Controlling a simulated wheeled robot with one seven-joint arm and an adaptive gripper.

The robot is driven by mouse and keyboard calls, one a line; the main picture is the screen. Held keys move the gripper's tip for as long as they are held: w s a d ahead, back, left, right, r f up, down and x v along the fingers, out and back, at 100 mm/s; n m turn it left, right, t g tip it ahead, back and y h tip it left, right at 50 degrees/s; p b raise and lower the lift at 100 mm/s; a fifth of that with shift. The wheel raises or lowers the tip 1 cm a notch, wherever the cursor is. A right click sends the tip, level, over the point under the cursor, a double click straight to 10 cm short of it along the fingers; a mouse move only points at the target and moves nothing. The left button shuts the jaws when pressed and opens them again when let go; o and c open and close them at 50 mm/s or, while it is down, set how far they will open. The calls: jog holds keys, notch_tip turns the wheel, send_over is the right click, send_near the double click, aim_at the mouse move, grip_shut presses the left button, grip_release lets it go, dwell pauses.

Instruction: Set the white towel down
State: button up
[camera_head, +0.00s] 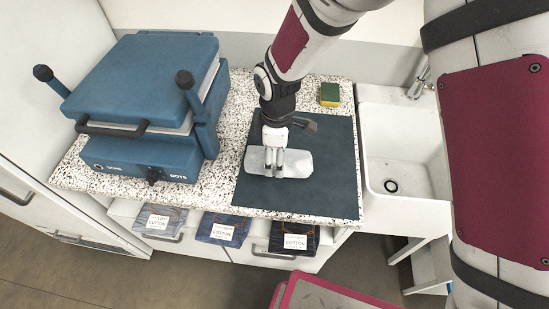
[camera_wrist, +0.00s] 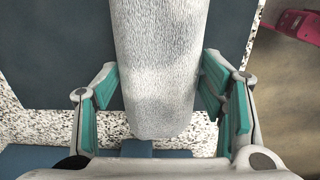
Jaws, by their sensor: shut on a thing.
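The white towel (camera_head: 297,163) is a flat, rounded, pale bundle over the dark blue-green mat (camera_head: 335,190) on the speckled counter. My gripper (camera_head: 274,168) is shut on it from above, near the towel's middle. In the wrist view the towel (camera_wrist: 158,60) stretches lengthwise between the green-padded fingers of my gripper (camera_wrist: 160,92). The mat lies under it in both views. I cannot tell whether the towel's underside touches the mat or hangs just above it.
A blue press (camera_head: 150,85) with upright handles stands left of the mat. A green and yellow sponge (camera_head: 329,94) lies behind it, and a white sink (camera_head: 395,150) is at the right. Labelled cotton packs (camera_head: 226,228) sit below the counter's front edge. The mat around the towel is bare.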

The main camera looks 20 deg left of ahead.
aim_at(275, 153)
jog(key=shift+w+a, duration=0.15)
jog(key=shift+a, duration=0.15)
jog(key=shift+w+a+f, duration=0.1)
jog(key=shift+f, duration=0.3)
jog(key=shift+f+p, duration=0.55)
jog(key=shift+f, duration=0.9)
jog(key=shift+f, duration=0.2)
jog(key=o, duration=1.2)
jog(key=shift+r, duration=0.1)
notch_tip(275, 153, up, 12)
jog(key=shift+r+b, duration=0.15)
jog(key=shift+b, duration=1)
